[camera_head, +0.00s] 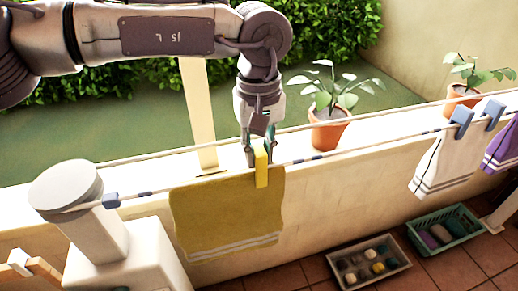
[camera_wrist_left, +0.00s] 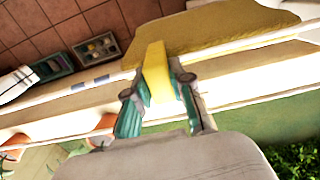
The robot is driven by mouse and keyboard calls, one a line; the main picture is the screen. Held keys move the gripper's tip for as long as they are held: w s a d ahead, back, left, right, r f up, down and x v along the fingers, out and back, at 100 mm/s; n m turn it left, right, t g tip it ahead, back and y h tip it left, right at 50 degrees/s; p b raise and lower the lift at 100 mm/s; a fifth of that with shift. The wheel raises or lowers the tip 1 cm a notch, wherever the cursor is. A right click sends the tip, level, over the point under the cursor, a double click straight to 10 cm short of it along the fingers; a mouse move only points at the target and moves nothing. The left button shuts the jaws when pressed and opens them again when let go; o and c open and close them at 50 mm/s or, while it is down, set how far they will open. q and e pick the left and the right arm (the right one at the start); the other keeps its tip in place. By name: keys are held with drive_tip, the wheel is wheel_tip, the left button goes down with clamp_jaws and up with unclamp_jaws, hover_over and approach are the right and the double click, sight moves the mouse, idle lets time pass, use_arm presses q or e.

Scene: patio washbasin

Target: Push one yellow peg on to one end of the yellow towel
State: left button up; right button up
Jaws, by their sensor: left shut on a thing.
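The yellow towel (camera_head: 226,217) hangs over the clothes line, with white stripes near its lower edge. My left gripper (camera_head: 258,153) is above the line at the towel's right end. It is shut on a yellow peg (camera_head: 261,168), which points down and overlaps the towel's top edge near its right corner. In the left wrist view the peg (camera_wrist_left: 157,72) stands between the two green-padded fingers (camera_wrist_left: 158,100), with the towel (camera_wrist_left: 215,38) just beyond it. I cannot tell how far the peg is seated over the line. My right gripper is not in view.
Blue pegs (camera_head: 461,116) hold a white towel (camera_head: 441,160) farther right on the line, beside a purple cloth (camera_head: 503,150). Potted plants (camera_head: 329,130) stand on the wall behind. A grey crate (camera_head: 342,281) and a green crate (camera_head: 466,246) are on the floor. A round-topped post (camera_head: 66,187) stands left.

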use_arm(q)
drive_tip(key=o, duration=0.9)
drive_tip(key=shift+r, duration=0.1)
drive_tip(key=shift+r+p, duration=2.65)
drive_tip(key=shift+r, duration=1.3)
